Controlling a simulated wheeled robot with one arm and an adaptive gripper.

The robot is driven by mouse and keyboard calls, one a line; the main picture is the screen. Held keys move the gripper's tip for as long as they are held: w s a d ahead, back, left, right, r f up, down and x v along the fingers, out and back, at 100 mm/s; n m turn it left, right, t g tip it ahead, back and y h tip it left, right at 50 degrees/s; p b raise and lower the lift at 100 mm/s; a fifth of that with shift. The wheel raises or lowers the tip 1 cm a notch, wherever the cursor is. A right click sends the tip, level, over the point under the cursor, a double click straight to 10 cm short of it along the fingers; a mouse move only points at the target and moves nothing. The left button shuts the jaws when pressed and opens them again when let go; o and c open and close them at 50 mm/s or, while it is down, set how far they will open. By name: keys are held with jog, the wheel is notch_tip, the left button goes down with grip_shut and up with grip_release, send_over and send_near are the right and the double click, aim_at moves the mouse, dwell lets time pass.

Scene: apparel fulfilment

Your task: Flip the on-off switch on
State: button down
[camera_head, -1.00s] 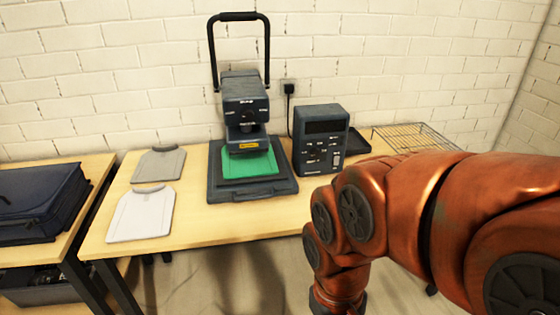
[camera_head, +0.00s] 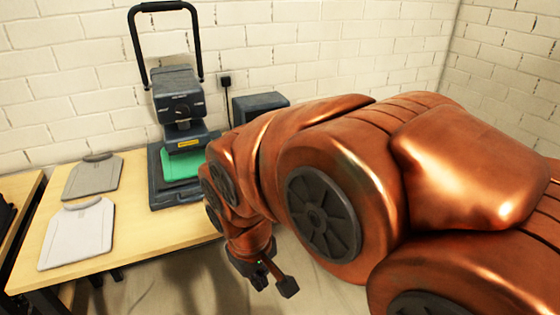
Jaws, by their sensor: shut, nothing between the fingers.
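The dark control box (camera_head: 262,101) stands on the table by the wall. My arm hides all but its upper part, so its front panel and any switch there are out of sight. The heat press (camera_head: 178,88) with a black looped handle stands to its left, with a green cloth (camera_head: 181,164) on its lower plate. My gripper (camera_head: 272,281) hangs below my arm, in front of the table's edge and lower than its top. It is shut and empty, and touches nothing that I can see.
A grey garment board (camera_head: 91,179) and a white garment board (camera_head: 76,236) lie on the wooden table (camera_head: 130,215) at left. My arm fills much of the right side.

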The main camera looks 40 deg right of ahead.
jog(key=w+d+f+n+t+h+b, duration=0.2)
jog(key=w+d+t+h+b, duration=0.2)
jog(key=w+d+b, duration=0.7)
jog(key=w+d+f+n+t+h+b, duration=0.25)
jog(key=w+d+t+b, duration=0.3)
jog(key=w+d, duration=1.1)
jog(key=d+f+n+t+b, duration=0.1)
jog(key=d+f+n+b, duration=0.1)
jog(key=d+n+b, duration=0.1)
jog(key=w+d+f+n+t+y+b, duration=0.1)
jog(key=d+f+n+t+b, duration=0.1)
jog(key=d+b, duration=0.3)
jog(key=d+f+n+t+b, duration=0.1)
jog(key=d+n+t+b, duration=0.1)
jog(key=d, duration=0.4)
jog(key=shift+w+d+f+n+t+y+b, duration=0.25)
jog(key=shift+f+n+b, duration=0.15)
jog(key=shift+n+b, duration=0.7)
jog(key=shift+d+f+n+y+b, duration=0.15)
jog(key=shift+f+n+y+b, duration=0.25)
jog(key=shift+b, duration=0.2)
jog(key=shift+r+b+x, duration=0.15)
jog(key=shift+b+x, duration=0.2)
jog(key=shift+x, duration=3.1)
jog(key=shift+r+b+x, duration=0.15)
jog(key=shift+b+x, duration=0.15)
jog(key=shift+x, duration=3.2)
